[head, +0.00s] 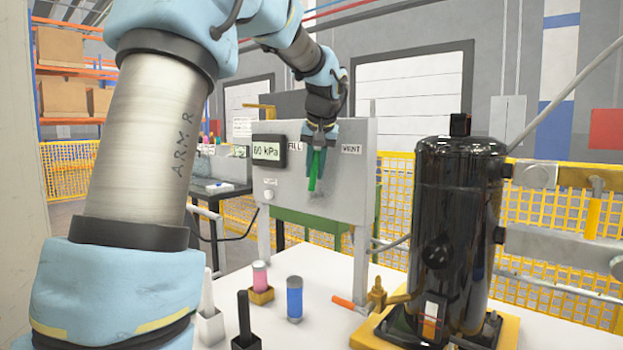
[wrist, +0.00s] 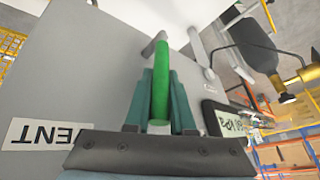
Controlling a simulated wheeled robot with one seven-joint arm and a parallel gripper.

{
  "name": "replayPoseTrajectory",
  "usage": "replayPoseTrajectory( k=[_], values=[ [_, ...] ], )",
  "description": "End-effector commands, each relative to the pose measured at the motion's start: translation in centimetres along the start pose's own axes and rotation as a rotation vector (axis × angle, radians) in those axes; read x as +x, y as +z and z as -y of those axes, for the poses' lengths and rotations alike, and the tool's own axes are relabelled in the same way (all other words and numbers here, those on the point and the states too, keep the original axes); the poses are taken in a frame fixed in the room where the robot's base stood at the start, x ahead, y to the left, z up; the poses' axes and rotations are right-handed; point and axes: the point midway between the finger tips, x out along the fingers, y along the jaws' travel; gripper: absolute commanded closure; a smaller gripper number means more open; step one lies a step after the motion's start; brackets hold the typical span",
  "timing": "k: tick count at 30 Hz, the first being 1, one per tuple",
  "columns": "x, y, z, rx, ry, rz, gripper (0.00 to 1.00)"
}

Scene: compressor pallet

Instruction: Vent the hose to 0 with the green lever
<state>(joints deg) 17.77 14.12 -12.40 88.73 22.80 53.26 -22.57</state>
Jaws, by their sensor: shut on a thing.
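The green lever (head: 313,172) is on the front of a grey panel (head: 340,200), between the FILL label (head: 295,146) and the VENT label (head: 351,149). It stands roughly upright, closer to neither label clearly. My gripper (head: 317,172) reaches down on it from above. In the wrist view the teal fingers (wrist: 160,100) are shut around the green lever (wrist: 161,85), whose grey end sticks out beyond them. The display (head: 267,151) reads what looks like 60 kPa; its first digit is hard to tell.
A black compressor tank (head: 455,230) stands on a yellow base at the right. A pink cylinder (head: 260,275), a blue cylinder (head: 294,298) and an orange-handled valve (head: 350,303) are on the white surface (head: 325,270) below the panel. Yellow fencing (head: 530,225) runs behind.

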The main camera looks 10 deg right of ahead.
Motion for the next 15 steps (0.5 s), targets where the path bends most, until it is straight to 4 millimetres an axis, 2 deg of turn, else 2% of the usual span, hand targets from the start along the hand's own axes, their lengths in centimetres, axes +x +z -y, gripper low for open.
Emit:
replayPoseTrajectory(
  k=[3, 15],
  values=[
    [0.5, 0.8, -1.2, 0.039, -0.073, -0.064, 1.00],
    [0.5, 2.3, -3.1, 0.135, -0.317, -0.240, 1.00]
  ],
)
